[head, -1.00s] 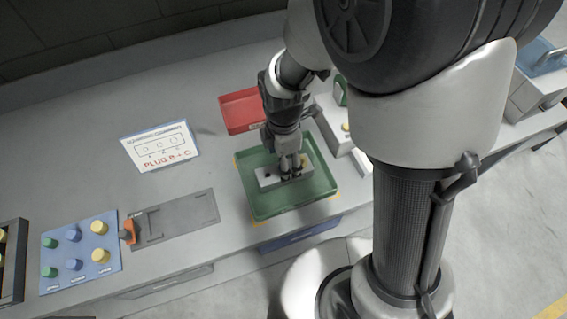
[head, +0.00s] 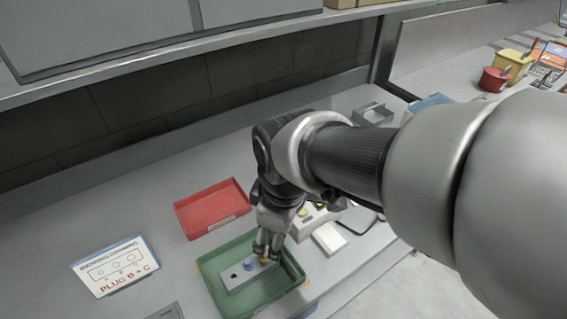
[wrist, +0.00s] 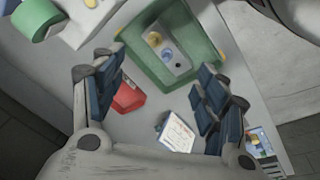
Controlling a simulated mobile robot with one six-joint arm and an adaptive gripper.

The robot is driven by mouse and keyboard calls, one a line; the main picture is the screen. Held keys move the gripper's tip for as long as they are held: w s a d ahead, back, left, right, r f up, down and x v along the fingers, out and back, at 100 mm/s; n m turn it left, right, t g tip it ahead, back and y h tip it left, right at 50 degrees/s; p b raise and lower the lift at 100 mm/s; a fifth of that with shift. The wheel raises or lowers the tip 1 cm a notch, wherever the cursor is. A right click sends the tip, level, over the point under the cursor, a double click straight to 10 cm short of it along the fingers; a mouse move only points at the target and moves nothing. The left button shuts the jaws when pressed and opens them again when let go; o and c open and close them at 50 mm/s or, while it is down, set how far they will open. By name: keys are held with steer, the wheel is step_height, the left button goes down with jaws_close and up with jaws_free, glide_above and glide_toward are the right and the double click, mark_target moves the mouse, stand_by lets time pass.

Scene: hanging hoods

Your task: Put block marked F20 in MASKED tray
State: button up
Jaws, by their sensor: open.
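A grey block (head: 236,284) lies in the green tray (head: 293,272); no F20 mark is readable on it. It has an open dark hole at one end, a blue plug (head: 249,265) in the middle and a yellow plug (wrist: 154,39) at the other end. My gripper (head: 268,246) is open and empty, over the block's yellow-plug end in the head view. In the wrist view the block (wrist: 180,66) lies beyond the parted fingers. The red tray (head: 209,208) stands behind the green one, empty, with a small unreadable label on its front.
A sign (head: 115,268) reading "PLUG B + C" stands left of the trays. A device with a yellow knob (head: 303,212) and a white pad (head: 329,239) are close on the right. A shelf overhangs the bench at the back. Bench around the red tray is clear.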

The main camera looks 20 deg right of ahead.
steer(key=s+d+r+m+t, duration=0.2)
steer(key=s+d+r+m, duration=0.2)
steer(key=s+m, duration=0.4)
steer(key=shift+s+d+r+m, duration=0.3)
steer(key=shift+r+m, duration=0.4)
steer(key=shift+m, duration=0.7)
steer(key=shift+w, duration=0.1)
